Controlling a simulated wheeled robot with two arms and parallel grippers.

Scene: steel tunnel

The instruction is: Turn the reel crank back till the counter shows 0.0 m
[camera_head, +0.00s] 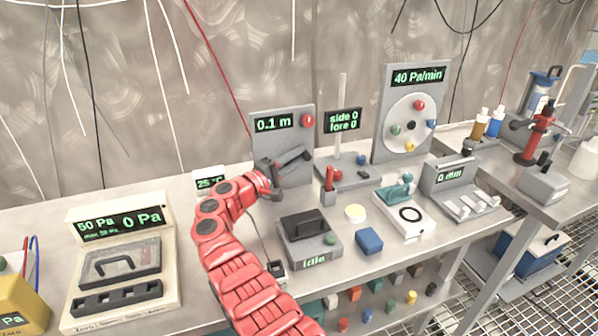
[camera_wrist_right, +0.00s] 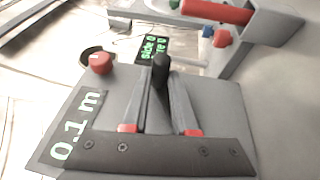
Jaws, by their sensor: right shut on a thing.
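The reel panel (camera_head: 296,137) is a grey upright plate on the bench. Its counter (camera_head: 272,123) reads 0.1 m in green, and it also reads 0.1 m in the right wrist view (camera_wrist_right: 75,127). A red button (camera_head: 308,121) sits beside the counter. My right gripper (camera_wrist_right: 161,88) is shut on the dark crank knob (camera_wrist_right: 161,68), with one finger on each side. In the head view, my right gripper (camera_head: 284,172) is in front of the panel and partly covers the crank. My left gripper is not in view.
Right of the reel stands a post with a "side 0, fore 0" display (camera_head: 342,121). A dial panel (camera_head: 384,135) reading 40 Pa/min stands farther right. A grey box marked Idle (camera_head: 310,243) and a blue block (camera_head: 369,241) lie in front. A pressure case (camera_head: 122,262) stands left.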

